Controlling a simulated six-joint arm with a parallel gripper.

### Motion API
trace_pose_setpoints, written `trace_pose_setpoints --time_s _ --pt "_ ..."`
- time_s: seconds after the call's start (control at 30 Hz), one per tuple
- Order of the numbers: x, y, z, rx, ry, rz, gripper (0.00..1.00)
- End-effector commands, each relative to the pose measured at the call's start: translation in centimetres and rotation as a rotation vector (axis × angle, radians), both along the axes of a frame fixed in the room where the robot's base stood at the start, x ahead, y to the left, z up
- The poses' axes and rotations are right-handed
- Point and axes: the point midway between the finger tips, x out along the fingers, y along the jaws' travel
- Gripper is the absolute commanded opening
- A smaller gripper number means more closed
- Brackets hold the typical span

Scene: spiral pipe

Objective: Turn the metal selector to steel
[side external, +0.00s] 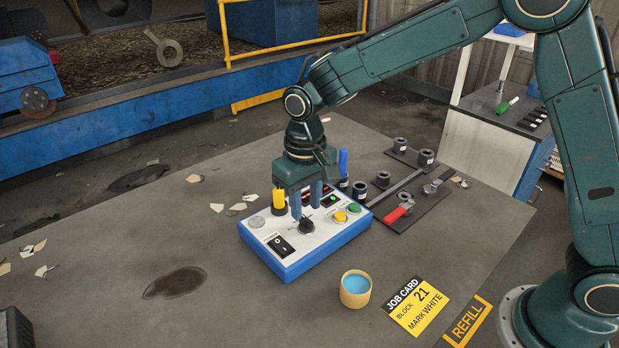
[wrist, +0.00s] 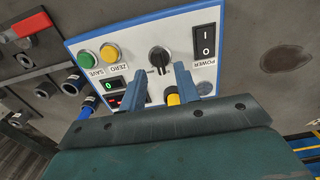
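The metal selector appears to be the black knob (side external: 306,227) near the middle of the front of the white-topped blue control box (side external: 318,254). The knob also shows in the wrist view (wrist: 159,57), between and just beyond the fingertips. Its labels are too small to read, so its setting cannot be told. My gripper (side external: 306,212) points down over the box with its two blue fingers apart. In the wrist view the gripper (wrist: 161,69) is open, and the knob lines up with the gap. Whether the fingers touch the knob cannot be told.
The box carries a power switch (side external: 281,245), yellow button (side external: 340,217), green button (side external: 354,208) and an upright yellow cylinder (side external: 278,201) close to the fingers. A cup of blue liquid (side external: 355,289) stands in front. A dark plate with a red-handled tool (side external: 399,211) lies right.

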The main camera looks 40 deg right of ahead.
Motion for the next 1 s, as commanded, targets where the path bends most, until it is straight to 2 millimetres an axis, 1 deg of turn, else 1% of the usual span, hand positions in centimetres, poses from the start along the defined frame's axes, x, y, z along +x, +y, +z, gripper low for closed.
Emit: trace_pose_setpoints --time_s 0.03,0.4,0.6,0.8,1.0 --pt "0.1 0.0 0.9 0.002 -0.005 0.000 0.32" --pt "0.1 0.0 7.2 0.001 -0.004 0.000 0.32" --pt "0.1 0.0 9.7 0.001 -0.004 0.000 0.32" --pt "0.0 0.0 10.9 0.001 -0.002 0.000 0.32" --pt "0.0 0.0 11.0 0.000 -0.001 0.000 0.32"
